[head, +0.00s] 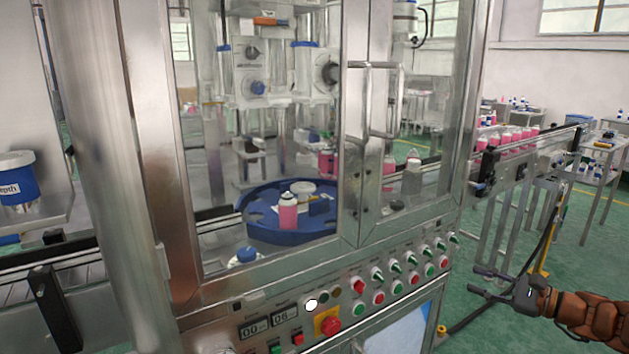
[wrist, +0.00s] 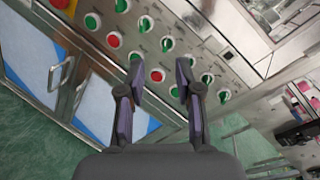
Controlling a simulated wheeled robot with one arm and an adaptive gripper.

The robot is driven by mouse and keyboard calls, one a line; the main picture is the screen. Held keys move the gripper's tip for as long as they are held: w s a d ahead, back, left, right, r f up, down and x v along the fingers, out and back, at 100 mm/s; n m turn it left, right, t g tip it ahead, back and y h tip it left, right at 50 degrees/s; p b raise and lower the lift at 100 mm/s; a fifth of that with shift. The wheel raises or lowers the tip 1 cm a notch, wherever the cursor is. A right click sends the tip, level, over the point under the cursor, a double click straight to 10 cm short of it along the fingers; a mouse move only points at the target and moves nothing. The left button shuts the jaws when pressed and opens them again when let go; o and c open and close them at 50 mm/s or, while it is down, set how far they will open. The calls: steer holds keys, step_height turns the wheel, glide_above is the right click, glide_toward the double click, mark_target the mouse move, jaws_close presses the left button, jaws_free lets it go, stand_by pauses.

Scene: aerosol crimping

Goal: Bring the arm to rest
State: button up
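My gripper (head: 482,284) is at the lower right of the head view, in front of and to the right of the crimping machine's control panel (head: 345,304). Its fingers point left toward the machine. In the wrist view the two fingers of my gripper (wrist: 156,80) stand apart with nothing between them. Behind them the panel's green and red buttons and knobs (wrist: 168,44) show, apart from the fingertips as far as I can tell. My reddish-brown arm reaches in from the right edge.
The machine has a glazed door with a handle (head: 370,66) and a blue turntable (head: 262,217) with a pink bottle (head: 288,212). A conveyor (head: 535,146) with pink bottles runs right. Green floor (head: 590,240) is open behind my gripper. Lower cabinet doors (wrist: 30,50) show in the wrist view.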

steer(key=s+a+r+n+g, duration=0.2)
steer(key=s+a+n+g, duration=0.25)
steer(key=a, duration=0.75)
steer(key=s+a+r+n+g, duration=0.2)
steer(key=s+a+n+g, duration=0.25)
steer(key=a, duration=0.65)
steer(key=s+a+f+n+g+h, duration=0.2)
steer(key=s+a+n+g, duration=0.1)
steer(key=s+a, duration=0.4)
steer(key=s+f+n+g+h, duration=0.1)
steer(key=s+f+n+h, duration=0.15)
steer(key=s, duration=0.45)
steer(key=s+f+n+g+h, duration=0.1)
steer(key=s+f+n+h, duration=0.15)
steer(key=s, duration=0.45)
steer(key=s+d+f+n+h, duration=0.2)
steer(key=s+d+h, duration=0.4)
steer(key=s+d, duration=0.3)
step_height(320, 180, up, 13)
steer(key=p, duration=1.2)
steer(key=shift+a+p, duration=0.3)
steer(key=shift+a, duration=0.05)
